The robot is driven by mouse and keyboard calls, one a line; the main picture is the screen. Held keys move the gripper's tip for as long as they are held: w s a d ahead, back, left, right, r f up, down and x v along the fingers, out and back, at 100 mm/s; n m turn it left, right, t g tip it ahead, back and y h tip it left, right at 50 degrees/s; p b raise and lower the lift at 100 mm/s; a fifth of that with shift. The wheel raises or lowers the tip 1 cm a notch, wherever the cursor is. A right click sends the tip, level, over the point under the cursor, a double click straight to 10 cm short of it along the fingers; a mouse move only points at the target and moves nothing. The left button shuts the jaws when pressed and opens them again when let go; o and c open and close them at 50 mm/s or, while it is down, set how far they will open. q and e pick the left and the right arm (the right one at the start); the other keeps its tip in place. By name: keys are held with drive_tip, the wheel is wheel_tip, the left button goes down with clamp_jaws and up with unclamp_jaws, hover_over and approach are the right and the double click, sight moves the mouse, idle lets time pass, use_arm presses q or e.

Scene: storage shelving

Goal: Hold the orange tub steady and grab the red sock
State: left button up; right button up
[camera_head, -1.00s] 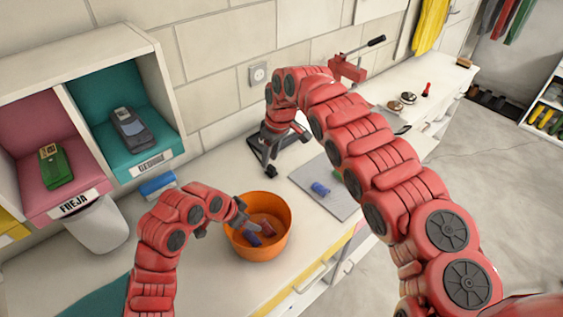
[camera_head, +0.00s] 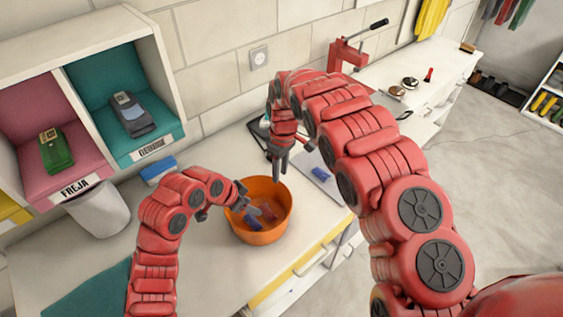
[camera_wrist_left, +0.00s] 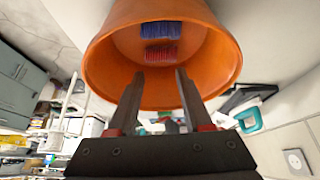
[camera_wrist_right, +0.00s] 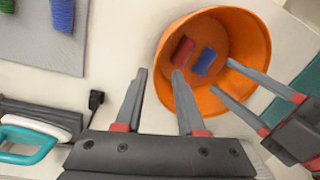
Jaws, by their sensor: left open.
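The orange tub (camera_head: 262,232) stands on the white counter. The red sock (camera_wrist_right: 183,51) lies inside it, beside a blue sock (camera_wrist_right: 205,62); the left wrist view also shows the red sock (camera_wrist_left: 161,54) near the blue one (camera_wrist_left: 161,30). My right gripper (camera_head: 279,177) points down near the tub's back rim. Its fingers (camera_wrist_right: 159,76) are open and empty.
A teal-handled iron (camera_wrist_right: 25,138) stands nearby. Labelled cubbies (camera_head: 150,152) and a white bin (camera_head: 103,211) are at left.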

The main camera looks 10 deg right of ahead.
sight(279, 185)
drive_tip(key=f, duration=0.8)
drive_tip(key=shift+s+a+f, duration=0.15)
drive_tip(key=shift+s+a, duration=0.05)
drive_tip(key=shift+s, duration=0.05)
clamp_jaws()
